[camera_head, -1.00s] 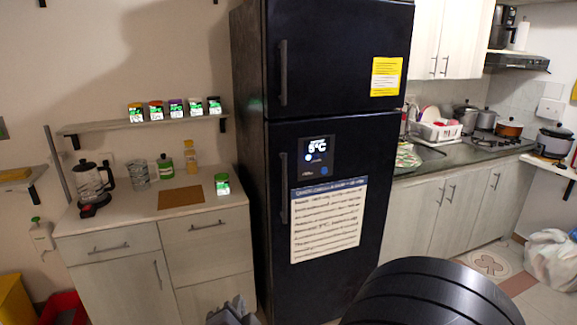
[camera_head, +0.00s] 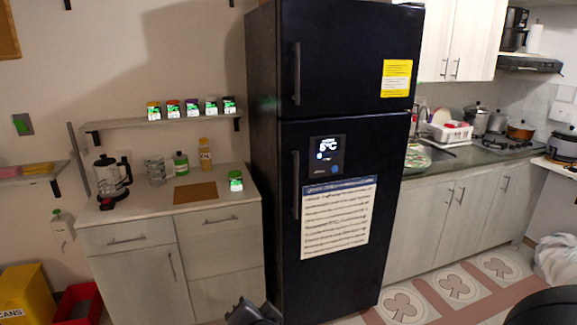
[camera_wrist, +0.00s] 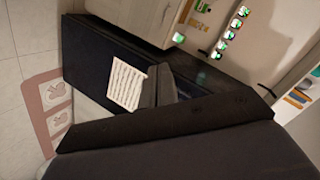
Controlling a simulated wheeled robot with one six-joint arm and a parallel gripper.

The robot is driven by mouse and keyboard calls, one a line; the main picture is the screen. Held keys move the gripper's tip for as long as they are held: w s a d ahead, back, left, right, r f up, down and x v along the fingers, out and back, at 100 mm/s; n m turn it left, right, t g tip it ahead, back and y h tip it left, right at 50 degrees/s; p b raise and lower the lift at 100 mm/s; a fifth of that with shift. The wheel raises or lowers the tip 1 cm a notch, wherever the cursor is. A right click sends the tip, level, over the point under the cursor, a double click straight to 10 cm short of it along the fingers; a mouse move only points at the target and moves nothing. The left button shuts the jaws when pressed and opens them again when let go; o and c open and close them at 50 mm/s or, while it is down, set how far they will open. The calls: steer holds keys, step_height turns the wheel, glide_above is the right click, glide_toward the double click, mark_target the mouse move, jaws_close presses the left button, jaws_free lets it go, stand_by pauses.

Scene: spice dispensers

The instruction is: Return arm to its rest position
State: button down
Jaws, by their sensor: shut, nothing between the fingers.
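My gripper (camera_head: 254,312) shows at the bottom edge of the head view, in front of the cabinet and left of the fridge's base. Its fingers (camera_wrist: 160,85) also show in the wrist view, shut with nothing between them. It is apart from every object. Part of my arm shows dark at the lower right corner of the head view. A spice dispenser (camera_head: 236,181) with a green and white label stands alone on the counter (camera_head: 130,212). Several more spice dispensers stand in a row on the wall shelf (camera_head: 160,122).
A tall black fridge (camera_head: 345,80) stands right of the cabinet. A kettle (camera_head: 110,175), a glass, a green bottle (camera_head: 181,163), a yellow bottle (camera_head: 205,153) and a brown mat (camera_head: 195,192) are on the counter. A yellow bin (camera_head: 25,295) stands at the lower left. Tiled floor shows at the lower right.

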steer(key=shift+s+d+n+g, duration=0.35)
steer(key=shift+d+n+g, duration=0.05)
steer(key=shift+d+n, duration=0.1)
